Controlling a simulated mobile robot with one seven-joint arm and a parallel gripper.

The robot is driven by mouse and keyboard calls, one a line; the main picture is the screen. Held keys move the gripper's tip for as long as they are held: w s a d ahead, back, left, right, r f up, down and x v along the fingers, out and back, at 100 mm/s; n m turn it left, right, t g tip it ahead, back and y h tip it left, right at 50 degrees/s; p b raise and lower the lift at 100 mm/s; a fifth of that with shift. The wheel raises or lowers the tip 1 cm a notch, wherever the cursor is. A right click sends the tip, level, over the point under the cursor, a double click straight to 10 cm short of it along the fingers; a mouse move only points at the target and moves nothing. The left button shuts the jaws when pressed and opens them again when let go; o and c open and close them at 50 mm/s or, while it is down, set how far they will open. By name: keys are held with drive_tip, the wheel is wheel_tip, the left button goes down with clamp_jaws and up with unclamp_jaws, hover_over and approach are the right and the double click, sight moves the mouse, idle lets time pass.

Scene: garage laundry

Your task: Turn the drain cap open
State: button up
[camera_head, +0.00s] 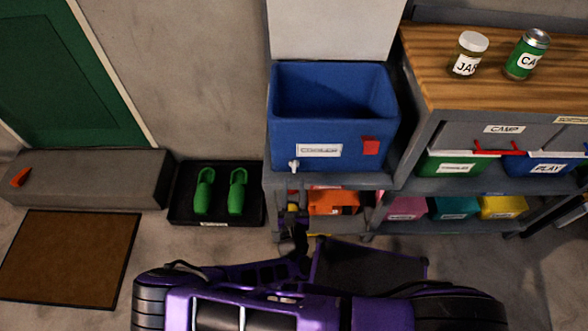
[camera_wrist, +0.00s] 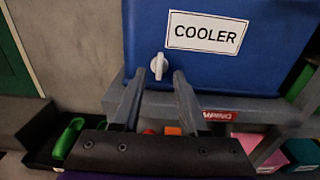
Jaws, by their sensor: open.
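The blue cooler (camera_head: 330,130) stands open-topped on a grey shelf unit; its label also shows in the wrist view (camera_wrist: 207,33). The drain cap is a small white knob (camera_head: 293,165) low on the cooler's front left. In the wrist view the drain cap (camera_wrist: 159,65) sits upright just beyond my fingertips. My gripper (camera_wrist: 158,76) is open and empty, with one finger on each side of the cap's line. I cannot tell whether the fingertips touch the cooler. In the head view my gripper is hard to make out below the shelf edge.
The shelf edge (camera_wrist: 240,110) runs just below the cooler. Lower down are an orange bin (camera_head: 333,203) and several coloured bins. Green shoes (camera_head: 204,192) lie on a black tray at left. A wooden bench (camera_head: 430,85) with a jar and a can stands at right.

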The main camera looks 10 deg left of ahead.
sight(294, 167)
drive_tip(key=x, duration=0.6)
drive_tip(key=shift+w+b, duration=0.25)
drive_tip(key=shift+b, duration=0.05)
clamp_jaws()
